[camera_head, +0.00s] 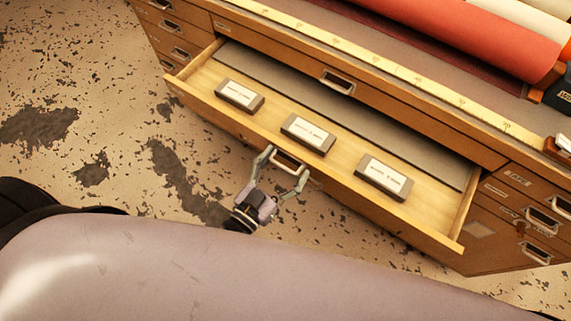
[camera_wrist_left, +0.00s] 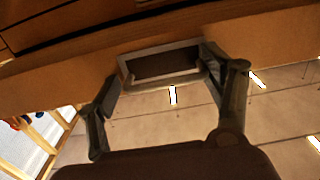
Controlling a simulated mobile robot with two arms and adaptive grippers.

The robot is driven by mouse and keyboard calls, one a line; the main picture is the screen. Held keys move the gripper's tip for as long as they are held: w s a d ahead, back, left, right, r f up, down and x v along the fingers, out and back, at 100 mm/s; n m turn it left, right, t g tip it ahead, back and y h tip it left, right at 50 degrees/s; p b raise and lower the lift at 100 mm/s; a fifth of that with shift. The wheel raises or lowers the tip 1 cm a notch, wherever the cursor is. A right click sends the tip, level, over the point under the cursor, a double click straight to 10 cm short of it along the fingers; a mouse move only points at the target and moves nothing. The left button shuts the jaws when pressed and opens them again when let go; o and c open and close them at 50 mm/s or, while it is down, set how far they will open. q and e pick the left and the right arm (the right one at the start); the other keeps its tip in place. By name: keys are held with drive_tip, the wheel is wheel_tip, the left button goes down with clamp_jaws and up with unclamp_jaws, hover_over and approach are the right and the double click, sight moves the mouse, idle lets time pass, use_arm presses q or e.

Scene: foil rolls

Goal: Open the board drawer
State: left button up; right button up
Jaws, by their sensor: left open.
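The wide board drawer (camera_head: 215,104) of the wooden cabinet is pulled out, with its inside showing in the head view. A grey board and three small labelled blocks (camera_head: 308,133) lie in it. Its metal cup handle (camera_head: 289,162) is at the middle of the drawer front. My left gripper (camera_head: 282,168) is open, its two fingers on either side of this handle. In the left wrist view the handle (camera_wrist_left: 160,64) sits between the spread fingertips; I cannot tell whether they touch it. My right gripper is not in view.
A yellow measuring strip (camera_head: 380,65) runs along the cabinet top, with a red roll (camera_head: 480,38) behind it. Smaller drawers with handles (camera_head: 541,221) flank the board drawer. The stained floor (camera_head: 75,95) is clear at the left. My pale arm fills the foreground.

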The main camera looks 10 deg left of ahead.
use_arm(q)
drive_tip(key=v, duration=1.2)
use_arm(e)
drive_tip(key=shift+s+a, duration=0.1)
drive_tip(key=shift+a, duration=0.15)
